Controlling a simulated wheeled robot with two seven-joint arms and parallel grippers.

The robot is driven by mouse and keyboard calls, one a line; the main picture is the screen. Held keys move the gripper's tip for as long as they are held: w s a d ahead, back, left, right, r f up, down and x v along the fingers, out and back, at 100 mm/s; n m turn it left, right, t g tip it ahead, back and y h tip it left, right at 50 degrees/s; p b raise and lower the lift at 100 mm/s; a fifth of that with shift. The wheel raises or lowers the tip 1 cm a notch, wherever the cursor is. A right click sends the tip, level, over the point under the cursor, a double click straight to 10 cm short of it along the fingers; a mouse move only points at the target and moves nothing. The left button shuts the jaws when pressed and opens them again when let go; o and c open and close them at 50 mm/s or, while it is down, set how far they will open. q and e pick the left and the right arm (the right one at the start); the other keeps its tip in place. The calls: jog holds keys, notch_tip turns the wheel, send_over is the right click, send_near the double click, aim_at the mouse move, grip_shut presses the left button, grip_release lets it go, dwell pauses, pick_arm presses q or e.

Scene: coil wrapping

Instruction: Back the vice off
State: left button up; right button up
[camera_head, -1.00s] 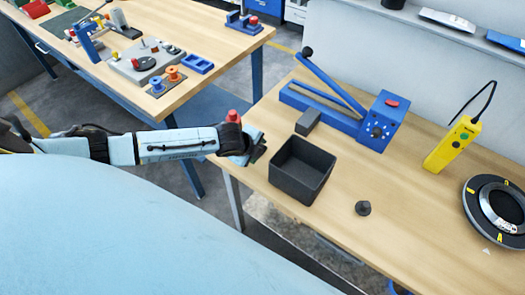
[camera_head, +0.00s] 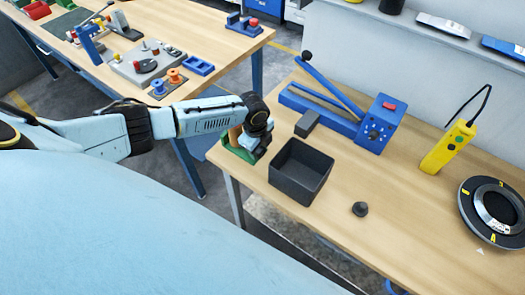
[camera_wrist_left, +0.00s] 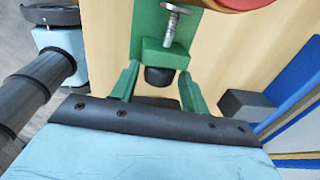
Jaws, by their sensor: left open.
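The green vice (camera_head: 235,153) stands at the left edge of the near workbench, partly hidden behind my left gripper (camera_head: 252,147). A brown upright part shows above its green body. In the left wrist view the green vice (camera_wrist_left: 150,52) is close in front, with a metal screw (camera_wrist_left: 172,24) and a red-rimmed round part cut off by the top edge. My left gripper is open at the vice; two green prongs stand either side of a dark knob below the screw. I cannot tell whether it touches the vice. My right gripper is out of view.
A black open bin (camera_head: 300,171) and a grey block (camera_head: 307,123) are right of the gripper. Behind them is a blue lever tool (camera_head: 378,125).

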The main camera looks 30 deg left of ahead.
pick_arm(q)
jog(key=shift+w+d+f+g+b, duration=0.1)
jog(key=shift+w+f+g+b, duration=0.15)
jog(key=shift+g+b, duration=0.45)
jog(key=shift+s+r, duration=0.1)
jog(key=shift+r, duration=0.15)
jog(key=g+b, duration=0.1)
jog(key=b, duration=0.1)
jog(key=w+g+b, duration=0.1)
jog(key=g+b, duration=0.1)
jog(key=b, duration=0.1)
jog(key=shift+f+b, duration=0.35)
jog(key=shift+f, duration=0.05)
jog(key=shift+r+g+b, duration=0.2)
jog(key=shift+g+b, duration=0.15)
jog(key=shift+g, duration=0.15)
jog(key=shift+r, duration=0.1)
jog(key=shift+c, duration=0.2)
